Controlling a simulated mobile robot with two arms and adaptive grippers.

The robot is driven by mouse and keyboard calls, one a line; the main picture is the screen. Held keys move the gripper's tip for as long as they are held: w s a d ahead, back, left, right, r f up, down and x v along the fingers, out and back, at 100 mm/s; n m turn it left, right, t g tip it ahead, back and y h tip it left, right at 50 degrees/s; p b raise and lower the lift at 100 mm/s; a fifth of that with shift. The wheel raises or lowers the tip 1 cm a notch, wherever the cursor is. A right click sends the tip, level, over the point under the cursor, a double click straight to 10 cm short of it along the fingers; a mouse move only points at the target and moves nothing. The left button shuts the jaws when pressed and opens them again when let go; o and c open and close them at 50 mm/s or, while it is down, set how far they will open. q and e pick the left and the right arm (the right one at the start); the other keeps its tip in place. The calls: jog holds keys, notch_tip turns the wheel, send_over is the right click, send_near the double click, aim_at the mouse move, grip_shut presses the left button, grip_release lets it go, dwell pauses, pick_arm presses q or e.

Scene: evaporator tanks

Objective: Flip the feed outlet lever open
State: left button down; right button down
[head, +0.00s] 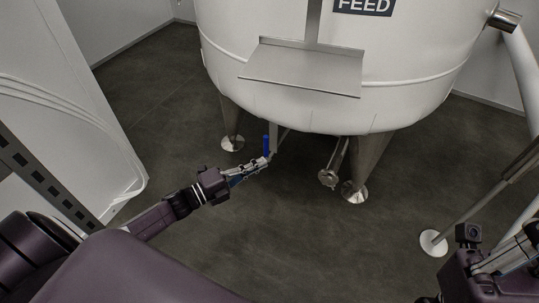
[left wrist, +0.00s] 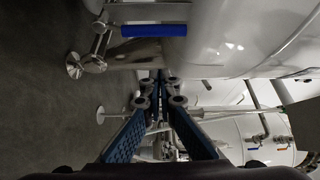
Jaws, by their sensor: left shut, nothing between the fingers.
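The white feed tank (head: 330,110) stands on metal legs. The lever's blue handle (head: 266,144) is below its left underside and points up in the head view. In the left wrist view the blue handle (left wrist: 153,31) lies across the upper middle, beside the tank. My left gripper (head: 265,161) is shut and empty, its tips at the handle's lower end in the head view. In the left wrist view its fingers (left wrist: 160,78) meet below the handle in the picture, apart from it. Whether they touch the lever's metal part is unclear. My right gripper (head: 508,258) is partly cut off at lower right.
A capped outlet pipe (head: 328,178) hangs under the tank beside a leg (head: 368,165). A sloped metal shelf (head: 305,68) juts out from the tank's front. A white panel (head: 65,90) stands at left. Dark floor (head: 300,240) is clear in front.

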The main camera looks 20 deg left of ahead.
pick_arm(q)
jog(key=shift+p+v, duration=0.4)
jog(key=shift+v, duration=1.8)
jog(key=shift+d+r, duration=0.1)
jog(key=shift+r, duration=0.05)
